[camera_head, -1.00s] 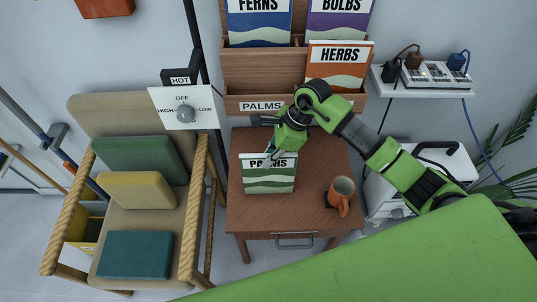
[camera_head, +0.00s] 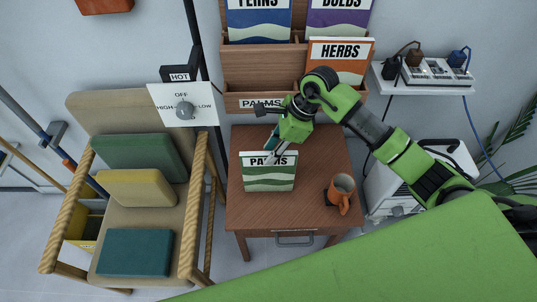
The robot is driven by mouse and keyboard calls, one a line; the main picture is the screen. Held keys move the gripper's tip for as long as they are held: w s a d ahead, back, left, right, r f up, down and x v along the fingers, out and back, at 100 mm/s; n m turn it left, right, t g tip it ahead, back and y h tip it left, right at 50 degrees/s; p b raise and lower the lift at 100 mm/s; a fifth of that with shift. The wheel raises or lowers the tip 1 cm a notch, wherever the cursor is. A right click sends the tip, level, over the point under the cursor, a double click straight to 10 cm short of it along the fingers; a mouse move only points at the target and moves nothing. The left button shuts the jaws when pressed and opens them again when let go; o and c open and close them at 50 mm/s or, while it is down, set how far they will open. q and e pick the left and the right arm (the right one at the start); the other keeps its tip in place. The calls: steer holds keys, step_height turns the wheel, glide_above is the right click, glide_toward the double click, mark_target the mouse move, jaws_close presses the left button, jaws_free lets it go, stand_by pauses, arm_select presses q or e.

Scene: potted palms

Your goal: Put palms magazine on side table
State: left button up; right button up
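The green-and-white palms magazine (camera_head: 269,177) stands on the brown side table (camera_head: 290,217), left of its middle, with its cover facing me. It looks upright or slightly leaning back. My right gripper (camera_head: 271,146) reaches in from the right, with its fingers at the magazine's top edge, in front of part of its title. I cannot make out the gap between the fingers, nor whether they touch the magazine. My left gripper is not in view.
An orange-brown mug (camera_head: 343,189) stands on a dark coaster at the table's right. A wooden rack (camera_head: 262,68) behind holds ferns, bulbs and herbs magazines; its palms slot looks empty. A cushioned chair (camera_head: 140,215) stands left, a white shelf (camera_head: 425,85) right.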

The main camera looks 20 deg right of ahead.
steer(key=b+v, duration=0.1)
steer(key=v, duration=0.8)
steer(key=shift+s+r, duration=0.1)
steer(key=shift+r, duration=0.1)
